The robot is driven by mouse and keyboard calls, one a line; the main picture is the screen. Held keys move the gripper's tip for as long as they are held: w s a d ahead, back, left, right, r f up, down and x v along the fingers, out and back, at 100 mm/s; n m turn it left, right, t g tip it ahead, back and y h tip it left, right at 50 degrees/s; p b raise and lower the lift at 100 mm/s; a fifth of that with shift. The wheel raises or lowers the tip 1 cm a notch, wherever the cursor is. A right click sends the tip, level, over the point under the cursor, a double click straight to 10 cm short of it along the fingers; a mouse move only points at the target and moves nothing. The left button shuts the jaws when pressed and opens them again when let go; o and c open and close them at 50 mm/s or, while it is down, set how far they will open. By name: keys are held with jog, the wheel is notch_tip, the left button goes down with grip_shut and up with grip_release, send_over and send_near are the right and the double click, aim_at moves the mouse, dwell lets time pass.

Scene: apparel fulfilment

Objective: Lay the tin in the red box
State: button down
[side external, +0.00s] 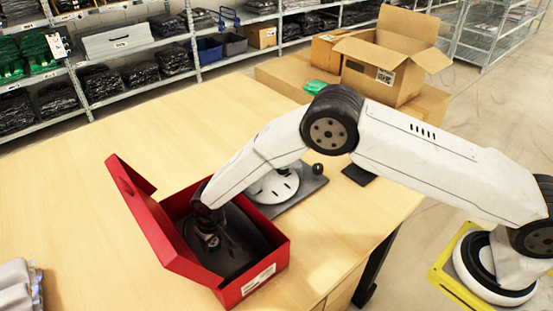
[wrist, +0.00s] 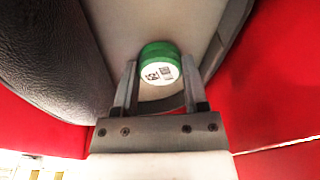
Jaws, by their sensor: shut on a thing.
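The red box (side external: 268,271) stands open on the table, its lid raised on the left side. My gripper (side external: 209,240) reaches down inside the box, beside a dark item (side external: 248,242) that fills much of it. In the wrist view, my gripper (wrist: 160,88) is shut on the tin (wrist: 158,49), which has a green side and a white labelled end. The red walls (wrist: 270,75) show on both sides there, with black leathery material (wrist: 50,50) at left. The tin is hidden in the side view; I cannot tell whether it touches the box floor.
A grey board with a white round plate (side external: 273,187) lies just behind the box. Cardboard boxes (side external: 384,70) and a small green item (side external: 315,87) are at the back right. Folded grey-white cloth (side external: 15,287) lies at the front left. The table's left part is clear.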

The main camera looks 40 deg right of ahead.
aim_at(217, 245)
jog(key=shift+f, duration=0.65)
jog(key=shift+f, duration=0.15)
jog(key=shift+c, duration=2)
grip_release()
notch_tip(217, 245, up, 12)
jog(key=s, duration=0.1)
jog(key=shift+s, duration=0.2)
jog(key=shift+d, duration=0.1)
